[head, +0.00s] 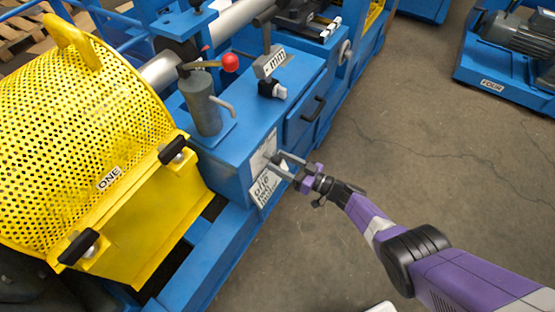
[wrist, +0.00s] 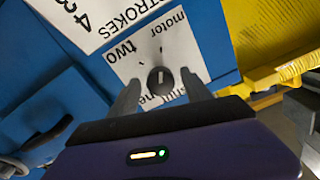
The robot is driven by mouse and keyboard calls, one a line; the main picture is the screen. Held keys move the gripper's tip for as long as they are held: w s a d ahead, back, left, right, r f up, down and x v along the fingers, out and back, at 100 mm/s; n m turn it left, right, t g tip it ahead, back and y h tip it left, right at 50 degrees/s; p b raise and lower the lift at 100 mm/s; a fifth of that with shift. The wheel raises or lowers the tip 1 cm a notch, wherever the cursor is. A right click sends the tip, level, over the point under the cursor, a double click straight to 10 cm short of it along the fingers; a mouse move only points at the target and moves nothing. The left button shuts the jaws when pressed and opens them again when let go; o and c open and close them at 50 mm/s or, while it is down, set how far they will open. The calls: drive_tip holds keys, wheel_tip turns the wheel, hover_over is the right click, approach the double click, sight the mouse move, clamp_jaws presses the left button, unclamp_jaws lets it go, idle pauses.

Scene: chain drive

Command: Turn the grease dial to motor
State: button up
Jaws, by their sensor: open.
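The grease dial (wrist: 160,80) is a small round black knob with a pale mark on its face. It sits on a white label plate (wrist: 150,57) fixed to a blue surface. The words "motor" and "two" are readable on the plate; a lower word is partly covered. I cannot tell for sure which word the mark points to. My gripper (wrist: 160,95) is open, with one finger on each side of the knob; contact is not clear. In the head view my gripper (head: 281,166) is at the front of the blue cabinet (head: 233,168), and it hides the dial there.
A white sign with "STROKES" (wrist: 85,18) is beside the dial plate. A yellow perforated guard (head: 85,140) marked "ONE" stands left of the cabinet. A pump with a red-knobbed lever (head: 205,105) stands on top. A black drawer handle (head: 313,108) sticks out right.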

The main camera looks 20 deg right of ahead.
drive_tip(key=p+v, duration=0.1)
drive_tip(key=v, duration=0.5)
drive_tip(key=shift+s+p, duration=0.15)
drive_tip(key=shift+p, duration=0.15)
